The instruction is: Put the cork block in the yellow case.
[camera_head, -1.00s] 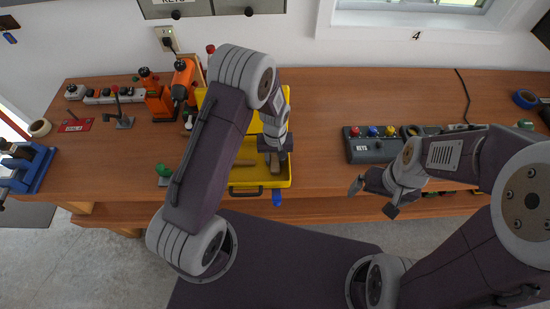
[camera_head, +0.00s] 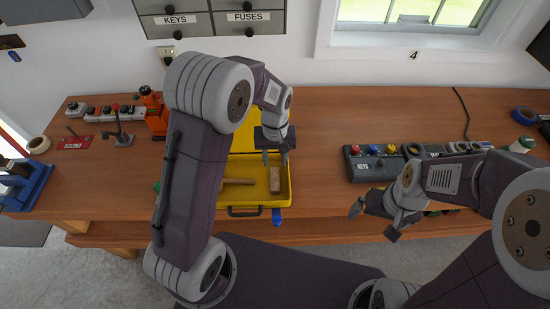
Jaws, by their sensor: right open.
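The yellow case (camera_head: 245,201) lies open on the workbench, its lid partly hidden behind my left arm. A small brown block, which looks like the cork block (camera_head: 275,181), is inside the case near its right wall. My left gripper (camera_head: 275,160) is above the case, just behind the block, with its fingers apart and nothing seen between them. My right gripper (camera_head: 374,222) is open and empty at the bench's front edge, to the right of the case.
A wooden handle (camera_head: 238,181) also lies in the case. A blue vise (camera_head: 22,186) is at far left. Bench between case and switch box is clear.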

